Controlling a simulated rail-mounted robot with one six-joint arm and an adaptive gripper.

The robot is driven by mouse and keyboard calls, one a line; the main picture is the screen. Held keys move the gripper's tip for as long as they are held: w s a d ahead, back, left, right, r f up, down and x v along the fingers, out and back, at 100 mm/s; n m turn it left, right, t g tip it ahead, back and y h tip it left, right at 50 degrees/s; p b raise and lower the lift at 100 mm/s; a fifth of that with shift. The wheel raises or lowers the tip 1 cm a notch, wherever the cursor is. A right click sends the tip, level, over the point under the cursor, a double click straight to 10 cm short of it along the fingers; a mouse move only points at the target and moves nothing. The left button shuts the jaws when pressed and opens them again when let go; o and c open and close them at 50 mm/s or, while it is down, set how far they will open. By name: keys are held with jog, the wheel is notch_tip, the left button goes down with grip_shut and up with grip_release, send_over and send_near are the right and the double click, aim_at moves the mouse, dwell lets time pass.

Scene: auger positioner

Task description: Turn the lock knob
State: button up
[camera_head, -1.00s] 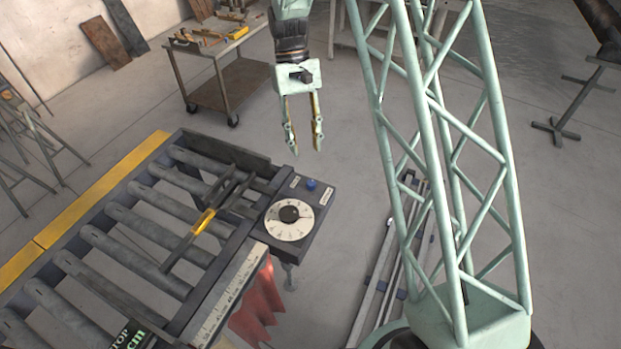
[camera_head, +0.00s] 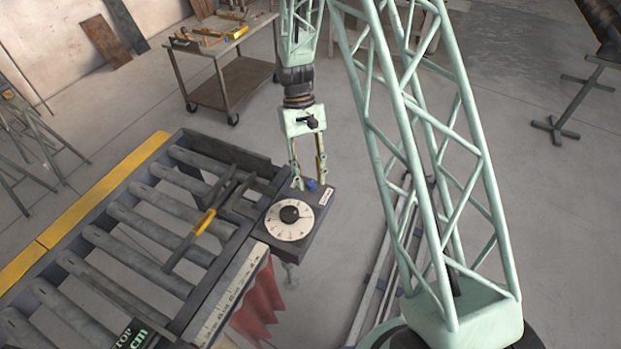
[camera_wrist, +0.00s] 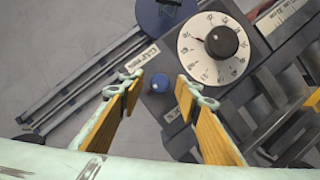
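The small blue knob (camera_head: 311,186), which fits the lock knob, stands on the dark control box (camera_head: 322,212) at the end of the roller bed. It also shows in the wrist view (camera_wrist: 160,83), between two small pale labels too small to read surely. My gripper (camera_head: 309,181) is open, pointing down, with its fingertips close around or just above the knob. In the wrist view my gripper (camera_wrist: 165,88) has one finger on each side of the knob, with visible gaps. I cannot tell the exact height between fingertips and knob.
A white dial (camera_head: 284,231) with a black centre knob (camera_head: 289,214) sits on the same box, near my fingers. A roller bed (camera_head: 130,222) with a yellow-handled tool (camera_head: 204,222) lies to the left. A tool cart (camera_head: 232,82) stands behind.

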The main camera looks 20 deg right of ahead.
jog(key=shift+s+f, duration=0.1)
jog(key=shift+f, duration=0.15)
jog(key=shift+c, duration=0.9)
jog(key=c, duration=0.7)
